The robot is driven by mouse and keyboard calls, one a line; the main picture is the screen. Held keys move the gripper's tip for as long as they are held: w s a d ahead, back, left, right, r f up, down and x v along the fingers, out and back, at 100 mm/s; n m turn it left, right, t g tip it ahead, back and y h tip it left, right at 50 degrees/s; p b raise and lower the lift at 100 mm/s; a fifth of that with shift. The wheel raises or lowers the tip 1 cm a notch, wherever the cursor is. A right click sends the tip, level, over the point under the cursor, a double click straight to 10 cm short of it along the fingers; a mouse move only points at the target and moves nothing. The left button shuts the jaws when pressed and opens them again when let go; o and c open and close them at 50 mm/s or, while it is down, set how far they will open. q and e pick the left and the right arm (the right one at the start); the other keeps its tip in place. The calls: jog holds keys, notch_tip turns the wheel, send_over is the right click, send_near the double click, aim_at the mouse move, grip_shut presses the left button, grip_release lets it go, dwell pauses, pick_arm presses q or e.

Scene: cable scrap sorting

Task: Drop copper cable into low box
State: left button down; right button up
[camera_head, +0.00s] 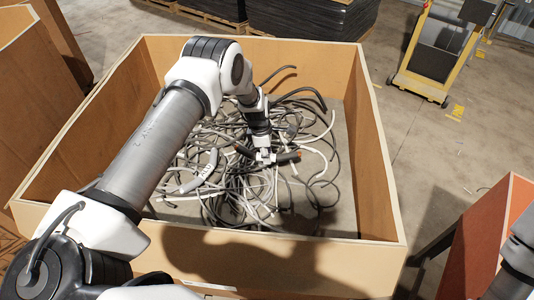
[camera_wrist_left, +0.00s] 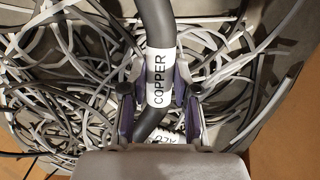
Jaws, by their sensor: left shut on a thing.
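The copper cable (camera_wrist_left: 155,30) is a thick dark cable with a white label reading COPPER, seen in the left wrist view. My left gripper (camera_wrist_left: 160,98) is shut on it, with a finger on each side of the label. In the head view the left gripper (camera_head: 265,156) is inside the large wooden box (camera_head: 385,190), over the cable pile. The held cable (camera_head: 288,157) shows there as a dark piece with an orange tip. I cannot tell whether it touches the pile. My right gripper is out of view.
A tangle of grey, black and white cables (camera_head: 235,205) lies in the wooden box. A reddish-sided box (camera_head: 480,240) stands at the right edge. Another wooden box (camera_head: 22,85) is at the left. A yellow-framed cart (camera_head: 435,55) stands behind on open floor.

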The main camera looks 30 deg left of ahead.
pick_arm(q)
jog(key=shift+f, duration=0.35)
jog(key=c, duration=0.9)
grip_release()
jog(key=shift+r, duration=0.1)
jog(key=shift+r, duration=0.15)
jog(key=shift+r+p, duration=0.55)
jog(key=shift+s+a+r+b, duration=0.1)
jog(key=shift+a+r+b, duration=0.25)
jog(key=shift+r, duration=1.6)
jog(key=shift+s+a+r+b, duration=0.2)
jog(key=shift+r+b, duration=0.15)
jog(key=shift+r, duration=1.6)
jog(key=shift+s+a+r+b, duration=0.1)
jog(key=shift+a+r+b, duration=0.25)
jog(key=shift+r, duration=1.6)
